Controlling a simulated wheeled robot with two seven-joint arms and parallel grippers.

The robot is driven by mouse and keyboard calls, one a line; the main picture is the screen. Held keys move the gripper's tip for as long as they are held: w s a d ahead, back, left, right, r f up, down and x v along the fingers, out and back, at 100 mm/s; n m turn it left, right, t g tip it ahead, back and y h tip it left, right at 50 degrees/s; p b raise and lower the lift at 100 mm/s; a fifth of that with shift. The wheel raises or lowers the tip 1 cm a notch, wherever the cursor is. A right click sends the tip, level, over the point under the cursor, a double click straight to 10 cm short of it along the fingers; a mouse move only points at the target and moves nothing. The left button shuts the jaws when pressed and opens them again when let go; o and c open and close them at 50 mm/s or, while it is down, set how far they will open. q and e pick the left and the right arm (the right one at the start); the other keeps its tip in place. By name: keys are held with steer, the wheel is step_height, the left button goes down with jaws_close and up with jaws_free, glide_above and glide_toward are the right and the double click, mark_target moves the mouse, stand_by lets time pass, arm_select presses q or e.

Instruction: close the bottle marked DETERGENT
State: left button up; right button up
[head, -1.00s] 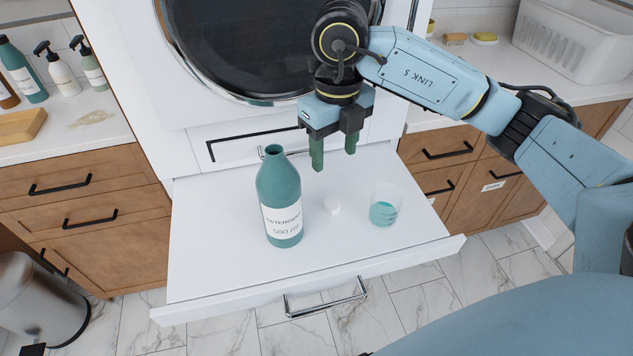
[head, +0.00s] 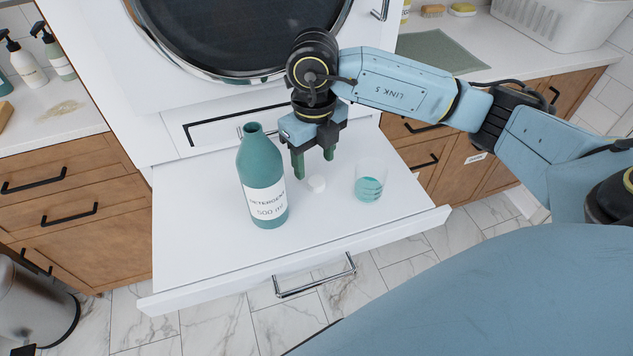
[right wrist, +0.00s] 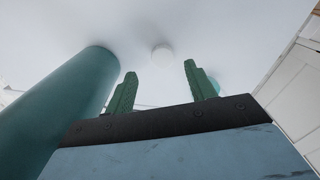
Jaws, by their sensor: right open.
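The teal bottle marked DETERGENT (head: 262,172) stands upright and uncapped on the white pull-out shelf (head: 200,245). Its open neck faces up. A small white cap (head: 316,183) lies on the shelf between the bottle and a clear cup. My right gripper (head: 314,168) is open and empty, fingers pointing down, just above and behind the cap and to the right of the bottle. In the right wrist view the cap (right wrist: 162,53) shows between the two green fingers (right wrist: 158,88), with the bottle (right wrist: 68,112) close on the left. My left gripper is not in view.
A clear cup with teal liquid (head: 369,184) stands right of the cap. The washer door (head: 240,35) is behind the shelf. Wooden cabinets with counters flank it, with pump bottles (head: 25,62) on the left. The shelf's front area is clear.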

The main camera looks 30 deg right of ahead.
mark_target(317, 181)
steer(key=shift+s+d+f+b, duration=0.1)
steer(key=shift+d+f+b, duration=0.05)
steer(key=shift+f, duration=1.2)
steer(key=shift+d+f+b, duration=0.1)
steer(key=shift+f+b, duration=0.05)
steer(key=shift+f, duration=1.2)
steer(key=c, duration=1)
